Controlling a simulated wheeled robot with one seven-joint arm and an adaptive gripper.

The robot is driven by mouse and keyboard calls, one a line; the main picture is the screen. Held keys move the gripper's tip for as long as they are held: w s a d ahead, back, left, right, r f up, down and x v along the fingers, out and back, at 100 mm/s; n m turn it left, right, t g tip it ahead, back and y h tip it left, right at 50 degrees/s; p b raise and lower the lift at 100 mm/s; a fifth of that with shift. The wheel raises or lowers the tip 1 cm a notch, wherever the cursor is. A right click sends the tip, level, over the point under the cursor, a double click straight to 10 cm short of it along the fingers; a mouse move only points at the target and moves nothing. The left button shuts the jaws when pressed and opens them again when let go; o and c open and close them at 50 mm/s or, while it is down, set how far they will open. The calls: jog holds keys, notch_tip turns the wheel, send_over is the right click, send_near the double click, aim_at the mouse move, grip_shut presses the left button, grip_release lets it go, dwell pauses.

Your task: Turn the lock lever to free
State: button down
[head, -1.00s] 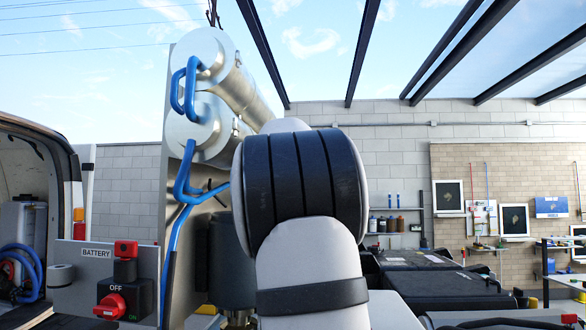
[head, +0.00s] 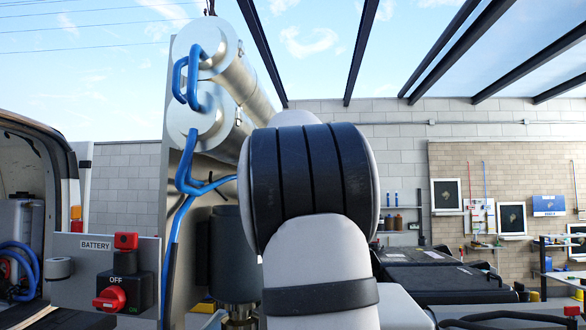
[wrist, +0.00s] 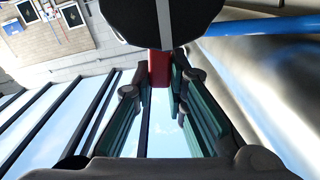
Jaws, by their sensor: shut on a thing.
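In the wrist view my gripper (wrist: 158,78) has its two dark green-faced fingers on either side of a red lever-like piece (wrist: 160,68), and is shut on it. The red piece sits against a dark round body (wrist: 165,15), which hides its far end. I take the red piece to be the lock lever; its turn position cannot be told. In the head view my own arm blocks the gripper and the lever.
Two stacked silver tubes (head: 250,85) with blue hoses (head: 187,165) stand left of my arm. A panel labelled BATTERY (head: 75,290) carries a red rotary switch (head: 109,298) at lower left. Black cases (head: 425,275) lie at right. A blue pipe (wrist: 270,26) passes near the gripper.

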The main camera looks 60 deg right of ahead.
jog(key=shift+s+d+f+m+b, duration=0.3)
jog(key=shift+s+m+b, duration=0.25)
jog(key=shift+m, duration=0.55)
jog(key=shift+s+d+f+m+b, duration=0.3)
jog(key=shift+s+m+b, duration=0.2)
jog(key=shift+m, duration=0.6)
jog(key=shift+s+d+f+m+b, duration=0.25)
jog(key=shift+s+m+b, duration=0.3)
jog(key=shift+m, duration=0.55)
jog(key=shift+f, duration=0.1)
jog(key=c, duration=1.6)
grip_release()
jog(key=shift+o, duration=0.2)
jog(key=shift+a, duration=0.2)
jog(key=v, duration=1.1)
jog(key=shift+s+a, duration=0.25)
